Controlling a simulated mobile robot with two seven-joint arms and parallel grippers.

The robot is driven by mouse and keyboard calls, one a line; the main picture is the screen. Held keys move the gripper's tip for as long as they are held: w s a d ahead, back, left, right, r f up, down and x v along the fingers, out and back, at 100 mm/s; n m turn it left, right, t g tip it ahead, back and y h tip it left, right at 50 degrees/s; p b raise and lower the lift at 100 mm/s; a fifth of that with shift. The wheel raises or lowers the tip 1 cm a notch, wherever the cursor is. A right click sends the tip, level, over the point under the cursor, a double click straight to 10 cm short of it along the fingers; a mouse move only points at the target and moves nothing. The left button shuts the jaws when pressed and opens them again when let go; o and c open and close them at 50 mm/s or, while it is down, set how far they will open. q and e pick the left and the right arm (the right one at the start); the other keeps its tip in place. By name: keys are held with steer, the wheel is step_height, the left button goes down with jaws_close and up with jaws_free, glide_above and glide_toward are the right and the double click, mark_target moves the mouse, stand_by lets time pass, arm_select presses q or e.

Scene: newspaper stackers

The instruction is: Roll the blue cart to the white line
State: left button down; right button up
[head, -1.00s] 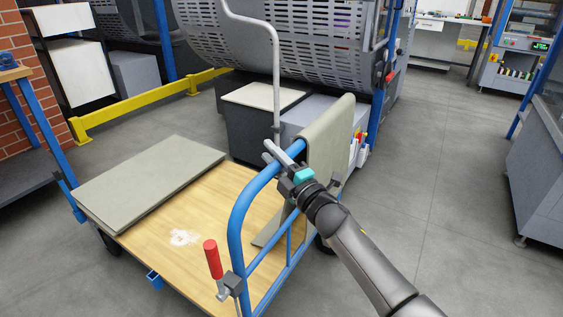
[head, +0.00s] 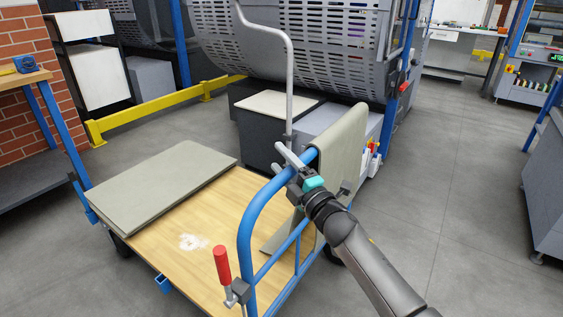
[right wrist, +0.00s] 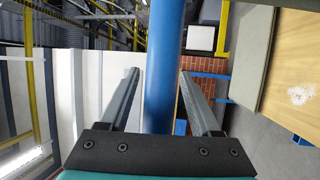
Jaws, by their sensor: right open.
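The blue cart has a pale wooden deck (head: 203,247) and a bent blue tube handle (head: 246,222) at its near right end. The handle also shows as a blue tube (right wrist: 164,65) upright in the middle of the right wrist view. My right gripper (head: 287,158) is at the top of the handle. Its two fingers are open, one on each side of the tube in the wrist view, with gaps beside it. I cannot tell how deep the tube sits between them. My left gripper is not in view. No white line can be made out on the floor.
A grey-green board (head: 164,184) lies on the deck's far left, and a similar cloth or sheet (head: 343,140) drapes by the handle. A red-handled clamp (head: 222,265) is on the cart. Large grey machine (head: 300,50) stands behind; yellow rail (head: 150,114) is left. Grey floor (head: 450,170) is open at right.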

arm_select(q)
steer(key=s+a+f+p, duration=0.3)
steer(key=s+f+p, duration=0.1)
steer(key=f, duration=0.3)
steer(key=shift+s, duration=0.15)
arm_select(e)
steer(key=v, duration=1.5)
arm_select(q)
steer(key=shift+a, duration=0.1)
arm_select(e)
steer(key=shift+s+d, duration=0.1)
steer(key=shift+f, duration=0.15)
